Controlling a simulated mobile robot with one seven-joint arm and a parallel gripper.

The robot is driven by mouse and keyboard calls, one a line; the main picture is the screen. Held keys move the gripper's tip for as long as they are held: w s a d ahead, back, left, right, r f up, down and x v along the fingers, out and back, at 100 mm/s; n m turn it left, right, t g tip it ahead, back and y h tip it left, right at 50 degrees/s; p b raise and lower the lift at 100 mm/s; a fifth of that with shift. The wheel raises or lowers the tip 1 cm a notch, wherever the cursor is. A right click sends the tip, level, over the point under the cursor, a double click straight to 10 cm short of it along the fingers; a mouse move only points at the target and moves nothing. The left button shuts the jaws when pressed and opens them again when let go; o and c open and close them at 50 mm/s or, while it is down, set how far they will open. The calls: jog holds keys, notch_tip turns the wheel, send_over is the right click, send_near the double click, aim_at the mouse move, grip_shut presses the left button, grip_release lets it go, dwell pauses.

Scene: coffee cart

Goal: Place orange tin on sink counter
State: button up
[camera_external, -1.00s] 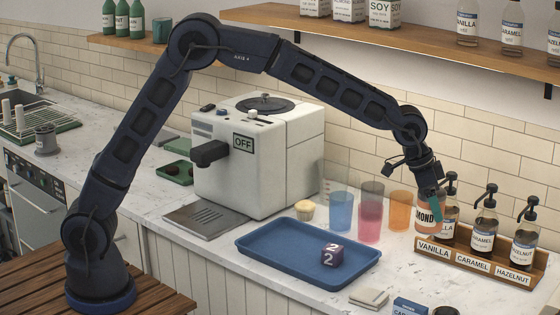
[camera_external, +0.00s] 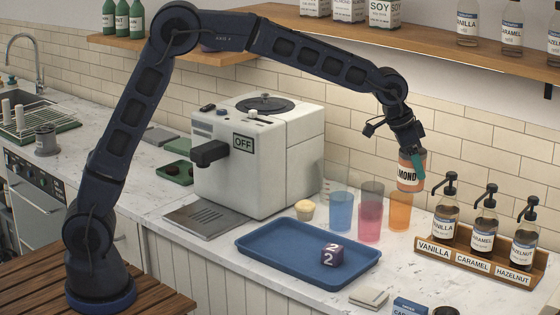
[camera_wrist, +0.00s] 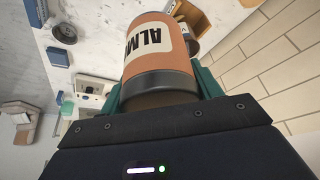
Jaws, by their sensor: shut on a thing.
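The orange tin (camera_external: 410,172) has a white label reading "MOND" in the external view. My gripper (camera_external: 414,160) is shut on it and holds it up in the air above the counter, above and behind the orange cup. In the wrist view the tin (camera_wrist: 158,55) sits between the teal fingers of my gripper (camera_wrist: 160,95), its label partly reading "ALM". The sink (camera_external: 28,102) is at the far left end, with the counter (camera_external: 72,148) beside it.
The white coffee machine (camera_external: 250,160) stands mid-counter. Cups (camera_external: 341,212) in blue, pink and orange (camera_external: 400,212) stand below the tin. A syrup rack (camera_external: 470,265) is at right. Shelves (camera_external: 450,45) hang above.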

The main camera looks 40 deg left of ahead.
jog(key=w+a+r+n+t+y, duration=0.1)
jog(key=w+a+r+n, duration=0.15)
jog(key=a, duration=1.15)
jog(key=w+a+r+n, duration=0.1)
jog(key=w+a+r, duration=0.3)
jog(key=a, duration=1)
jog(key=s+a+r+n+y, duration=0.15)
jog(key=a+n, duration=0.25)
jog(key=a, duration=1.9)
jog(key=s+a+n+y, duration=0.2)
jog(key=a+n, duration=0.2)
jog(key=a, duration=1.9)
jog(key=s+a+f+n+y, duration=0.1)
jog(key=s+a+f+n, duration=0.25)
jog(key=a, duration=0.55)
jog(key=s+a+f+n+g+y, duration=0.1)
jog(key=s+a+f+n, duration=0.3)
jog(key=a, duration=0.6)
jog(key=s+a+f+n, duration=0.1)
jog(key=s+a+f, duration=0.3)
jog(key=a, duration=0.5)
jog(key=shift+s+a+f, duration=0.1)
jog(key=shift+s+f, duration=0.1)
jog(key=shift+f, duration=2.9)
jog(key=shift+s+f, duration=0.25)
jog(key=shift+f, duration=2.9)
jog(key=shift+s+a+f, duration=0.1)
jog(key=shift+s+f, duration=0.1)
jog(key=shift+f, duration=2.9)
jog(key=shift+f, duration=0.15)
